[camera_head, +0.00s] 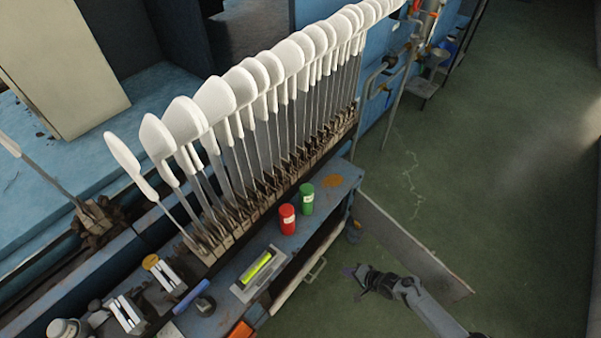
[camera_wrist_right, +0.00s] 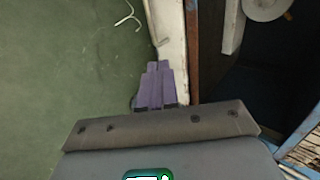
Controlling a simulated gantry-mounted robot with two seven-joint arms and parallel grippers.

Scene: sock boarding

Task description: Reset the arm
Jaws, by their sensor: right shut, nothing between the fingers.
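My right arm comes in at the lower right of the head view. Its gripper (camera_head: 352,271) is in the air over the green floor, to the right of the workbench, apart from everything around it. In the right wrist view the gripper's purple fingers (camera_wrist_right: 157,84) lie together, shut and empty. My left gripper is not in view.
A long row of white sock boards (camera_head: 215,98) on metal stems stands along the machine. On the blue bench (camera_head: 325,205) are a red can (camera_head: 287,219), a green can (camera_head: 306,198) and a tray with a yellow-green item (camera_head: 257,265). The green floor (camera_head: 500,180) at right is mostly clear.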

